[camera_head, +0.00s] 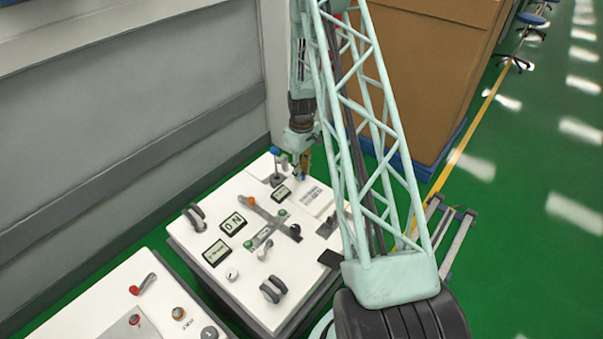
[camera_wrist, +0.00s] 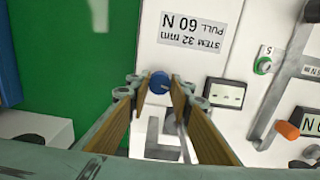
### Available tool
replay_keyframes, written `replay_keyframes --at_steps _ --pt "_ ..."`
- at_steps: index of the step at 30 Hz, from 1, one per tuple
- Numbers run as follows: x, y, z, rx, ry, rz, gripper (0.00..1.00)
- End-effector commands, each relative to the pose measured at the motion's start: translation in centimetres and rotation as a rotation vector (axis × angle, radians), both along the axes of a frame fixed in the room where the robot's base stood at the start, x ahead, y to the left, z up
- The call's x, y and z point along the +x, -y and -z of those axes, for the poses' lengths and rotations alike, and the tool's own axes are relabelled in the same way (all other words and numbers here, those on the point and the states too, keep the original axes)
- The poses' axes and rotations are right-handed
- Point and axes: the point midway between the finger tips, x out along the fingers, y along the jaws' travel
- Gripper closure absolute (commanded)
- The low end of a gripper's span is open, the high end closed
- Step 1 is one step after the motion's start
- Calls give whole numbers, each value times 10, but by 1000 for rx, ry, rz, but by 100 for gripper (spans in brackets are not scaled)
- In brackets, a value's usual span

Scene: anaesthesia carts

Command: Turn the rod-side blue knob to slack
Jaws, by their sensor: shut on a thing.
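A round blue knob (camera_wrist: 160,82) sits between my fingertips in the wrist view. My gripper (camera_wrist: 159,92) is shut on it, with one tan finger pad on each side. In the head view my gripper (camera_head: 303,166) is low at the far corner of the white cart top (camera_head: 239,190), with a small patch of blue under its tips. Just left of it stands a grey post with a blue cap (camera_head: 276,151). My fingers hide the knob's sides, and I cannot read its turn angle.
A label reading "STEM 32 mm PULL 60 N" (camera_wrist: 192,30) lies near the knob. A grey bar lever (camera_head: 268,213), small displays and several other knobs share the cart top. A second white cart (camera_head: 120,297) stands at lower left. Brown boxes (camera_head: 425,70) stand behind.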

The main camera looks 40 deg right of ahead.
Motion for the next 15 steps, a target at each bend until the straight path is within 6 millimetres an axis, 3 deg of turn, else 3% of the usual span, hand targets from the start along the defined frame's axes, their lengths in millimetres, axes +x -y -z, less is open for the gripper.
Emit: replay_keyframes --at_steps 15 --pt "0 0 0 0 -1 -177 91"
